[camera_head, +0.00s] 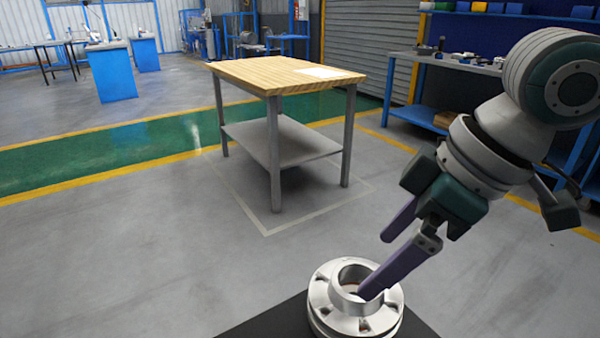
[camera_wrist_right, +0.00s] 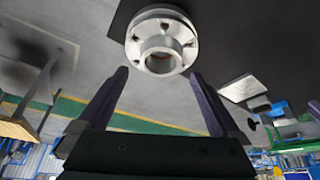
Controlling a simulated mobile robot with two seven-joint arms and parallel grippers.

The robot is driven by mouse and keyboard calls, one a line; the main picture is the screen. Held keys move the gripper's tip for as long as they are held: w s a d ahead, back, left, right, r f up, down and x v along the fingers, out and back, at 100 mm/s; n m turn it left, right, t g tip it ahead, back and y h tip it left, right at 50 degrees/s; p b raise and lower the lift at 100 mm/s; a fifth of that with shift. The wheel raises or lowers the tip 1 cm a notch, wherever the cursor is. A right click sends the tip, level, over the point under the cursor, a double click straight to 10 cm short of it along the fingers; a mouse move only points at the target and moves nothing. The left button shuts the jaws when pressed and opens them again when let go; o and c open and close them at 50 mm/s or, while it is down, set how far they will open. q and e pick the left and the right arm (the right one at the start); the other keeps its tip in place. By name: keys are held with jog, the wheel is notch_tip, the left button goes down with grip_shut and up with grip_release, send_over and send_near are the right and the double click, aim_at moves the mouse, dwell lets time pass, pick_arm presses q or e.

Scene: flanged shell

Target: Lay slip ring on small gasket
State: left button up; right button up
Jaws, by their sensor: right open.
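A silver ring-shaped collar (camera_head: 343,298) stands upright at the centre of a silver flanged shell (camera_head: 319,297), which has openings around its flange. I take the collar for the slip ring but cannot tell whether it is a separate part. I cannot make out the small gasket. My right gripper (camera_head: 375,264) is open and empty, with two purple fingers apart. One fingertip overlaps the collar's opening in the head view; the other is up and to the left, beyond it. In the right wrist view the collar (camera_wrist_right: 142,51) lies ahead, between the fingers' directions. My left gripper is not in view.
The shell rests on a black surface (camera_head: 268,321) at the bottom of the head view. A wooden-topped table (camera_head: 265,72) with a lower shelf stands farther back on open grey floor. A blue workbench (camera_head: 455,62) with parts is at the right, behind my arm.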

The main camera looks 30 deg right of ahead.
jog(key=p+v, duration=0.1)
jog(key=v, duration=0.5)
jog(key=s+a+f, duration=0.5)
jog(key=a, duration=0.5)
jog(key=s+d+f+m+h, duration=0.2)
jog(key=s+d+m, duration=0.2)
jog(key=s, duration=0.3)
jog(key=shift+f+m, duration=0.4)
jog(key=shift+m, duration=0.1)
